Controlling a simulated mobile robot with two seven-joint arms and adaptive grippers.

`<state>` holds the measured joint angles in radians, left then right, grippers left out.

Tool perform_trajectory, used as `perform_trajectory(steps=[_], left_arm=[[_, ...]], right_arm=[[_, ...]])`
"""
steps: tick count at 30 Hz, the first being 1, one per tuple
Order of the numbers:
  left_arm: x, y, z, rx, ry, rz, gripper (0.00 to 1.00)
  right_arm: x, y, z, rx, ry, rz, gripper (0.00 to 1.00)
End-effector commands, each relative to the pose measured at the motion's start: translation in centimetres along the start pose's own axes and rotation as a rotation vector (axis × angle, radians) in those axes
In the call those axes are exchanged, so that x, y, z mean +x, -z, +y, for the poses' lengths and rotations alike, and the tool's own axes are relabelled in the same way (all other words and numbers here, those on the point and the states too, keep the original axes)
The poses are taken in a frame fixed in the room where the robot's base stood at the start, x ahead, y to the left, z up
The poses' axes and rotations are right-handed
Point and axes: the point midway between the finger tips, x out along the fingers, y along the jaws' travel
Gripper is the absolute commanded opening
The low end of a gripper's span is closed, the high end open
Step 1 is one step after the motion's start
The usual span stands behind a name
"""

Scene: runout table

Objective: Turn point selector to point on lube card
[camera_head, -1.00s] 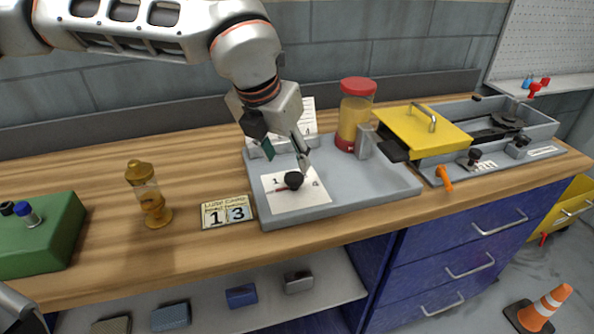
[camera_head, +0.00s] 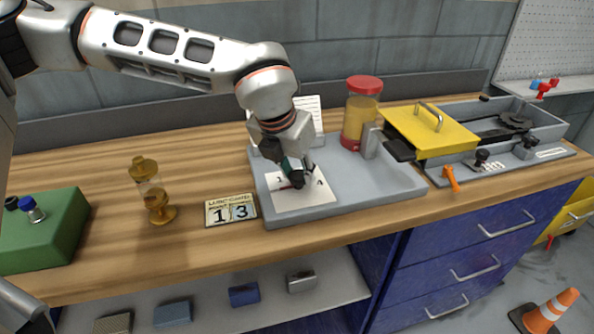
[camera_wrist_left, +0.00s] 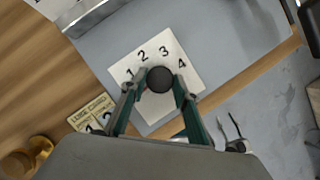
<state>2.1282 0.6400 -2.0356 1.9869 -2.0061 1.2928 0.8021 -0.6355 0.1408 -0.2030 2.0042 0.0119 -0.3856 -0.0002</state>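The point selector is a black round knob (camera_wrist_left: 160,80) with a short red pointer, on a white plate (camera_wrist_left: 185,55) numbered 1 to 4. The pointer shows at the knob's left, on the side of the 1. My left gripper (camera_wrist_left: 160,84) has its fingers spread on either side of the knob; I cannot tell whether they touch it. In the head view the left gripper (camera_head: 299,176) is down at the plate and mostly hides the knob. The lube card (camera_head: 231,210) lies left of the grey tray and reads 1 and 3.
The grey tray (camera_head: 385,190) carries the plate and a red-capped jar (camera_head: 361,115) of yellow contents. A brass oiler (camera_head: 151,190) and a green box (camera_head: 45,235) stand left. A yellow lidded unit (camera_head: 430,130) with an orange lever (camera_head: 451,178) stands right.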

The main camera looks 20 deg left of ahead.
Motion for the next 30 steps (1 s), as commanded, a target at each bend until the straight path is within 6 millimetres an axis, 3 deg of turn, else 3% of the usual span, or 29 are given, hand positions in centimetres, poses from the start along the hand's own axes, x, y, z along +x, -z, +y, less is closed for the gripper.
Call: perform_trajectory(steps=[14, 30], left_arm=[[-0.1, 0.0, 0.2, 0.090, 0.039, 0.001, 0.09], [-0.1, 0.0, 0.5, 0.487, 0.205, 0.003, 0.09]], right_arm=[[0.0, 0.9, 0.3, 0.001, -0.003, 0.011, 0.40], [-1.2, 1.0, -0.6, 0.023, 0.014, -0.002, 0.40]])
